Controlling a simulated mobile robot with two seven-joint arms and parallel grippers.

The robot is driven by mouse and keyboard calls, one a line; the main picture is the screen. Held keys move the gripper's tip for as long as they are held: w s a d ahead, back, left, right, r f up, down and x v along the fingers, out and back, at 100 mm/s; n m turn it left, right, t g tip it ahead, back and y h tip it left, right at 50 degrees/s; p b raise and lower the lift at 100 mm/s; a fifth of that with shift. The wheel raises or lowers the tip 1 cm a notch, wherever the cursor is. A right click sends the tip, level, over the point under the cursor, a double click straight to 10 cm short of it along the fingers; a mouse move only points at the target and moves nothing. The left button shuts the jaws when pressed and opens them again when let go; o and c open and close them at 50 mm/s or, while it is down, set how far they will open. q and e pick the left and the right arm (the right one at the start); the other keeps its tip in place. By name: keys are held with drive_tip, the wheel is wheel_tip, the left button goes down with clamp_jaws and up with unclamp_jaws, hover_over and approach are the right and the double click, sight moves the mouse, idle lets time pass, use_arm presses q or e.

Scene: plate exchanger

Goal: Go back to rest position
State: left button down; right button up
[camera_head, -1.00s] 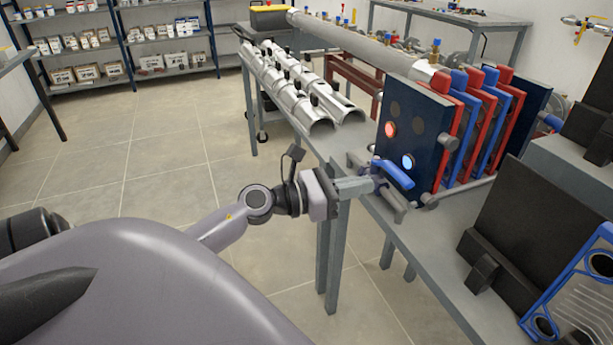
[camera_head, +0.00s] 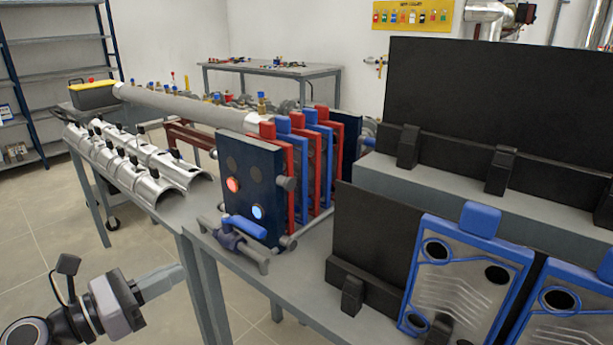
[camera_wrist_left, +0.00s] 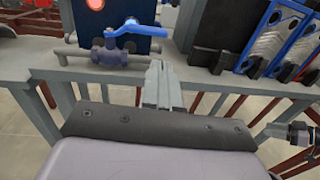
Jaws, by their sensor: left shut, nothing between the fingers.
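My left gripper (camera_head: 176,274) is in the lower left of the head view, in front of the table edge. Its fingers are shut with nothing between them. They also show in the left wrist view (camera_wrist_left: 160,75), pointing toward the table. A valve with a blue handle (camera_head: 246,227) sits at the lower front of the plate exchanger (camera_head: 240,190). In the left wrist view the blue handle (camera_wrist_left: 142,30) is ahead and left of the fingertips, apart from them.
The grey table (camera_head: 300,292) edge runs close to the left gripper. Black stands (camera_head: 370,240) and blue-framed plates (camera_head: 465,275) fill the right side. Silver half-pipe shells (camera_head: 150,185) lie on the left table. Open floor (camera_head: 45,215) is at the left.

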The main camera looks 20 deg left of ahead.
use_arm(q)
drive_tip(key=s+d+f+m+g+y+p, duration=0.1)
drive_tip(key=s+d+f+m+y+p, duration=0.1)
drive_tip(key=f+m, duration=0.4)
drive_tip(key=s+d+f+m+g+y+p, duration=0.2)
drive_tip(key=s+d+f+m+p, duration=0.2)
drive_tip(key=m, duration=1.1)
drive_tip(key=s+d+f+m+g+y+p, duration=0.2)
drive_tip(key=s+d+f+m+p, duration=0.1)
drive_tip(key=s+d+f+m, duration=0.2)
wheel_tip(320, 180, down, 4)
drive_tip(key=d+m, duration=0.2)
drive_tip(key=m, duration=0.4)
drive_tip(key=shift+s+d+f+m+y, duration=0.15)
drive_tip(key=shift+d+f+m+y, duration=0.05)
drive_tip(key=shift+d+m+y, duration=0.1)
drive_tip(key=shift+a, duration=0.1)
idle(0.4)
